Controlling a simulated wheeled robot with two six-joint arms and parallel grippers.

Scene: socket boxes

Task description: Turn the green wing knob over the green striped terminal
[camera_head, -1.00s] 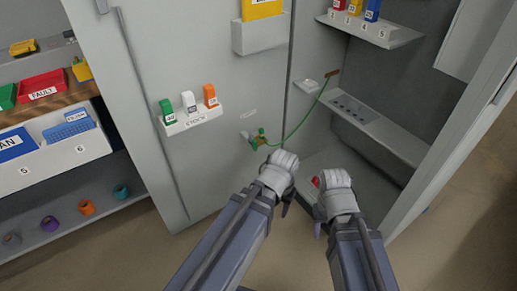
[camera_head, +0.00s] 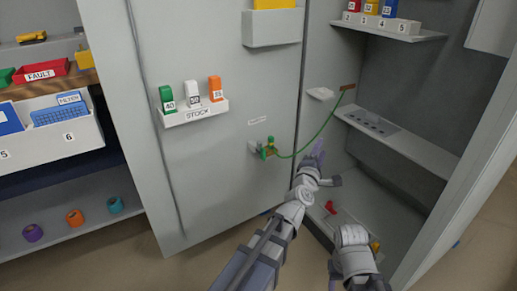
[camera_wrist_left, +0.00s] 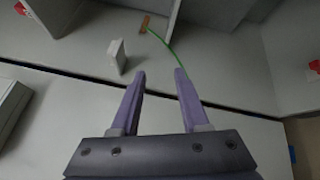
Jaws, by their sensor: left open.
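A green wire (camera_head: 318,133) runs from there to a brown block (camera_head: 348,87) inside the cabinet. My left gripper (camera_head: 326,165) is right of and slightly below the knob, apart from it. Its purple fingers are spread and empty in the left wrist view (camera_wrist_left: 160,75), where the wire (camera_wrist_left: 172,52) passes beyond the right finger. The knob is not in that view. My right gripper (camera_head: 354,243) is low; its fingertips are unclear.
A stock ledge (camera_head: 193,114) with green, white and orange blocks is on the door. A small white ledge (camera_head: 321,94) and a socket shelf (camera_head: 395,138) are inside the cabinet. A red piece (camera_head: 330,208) lies on the cabinet floor. A rack with bins stands left.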

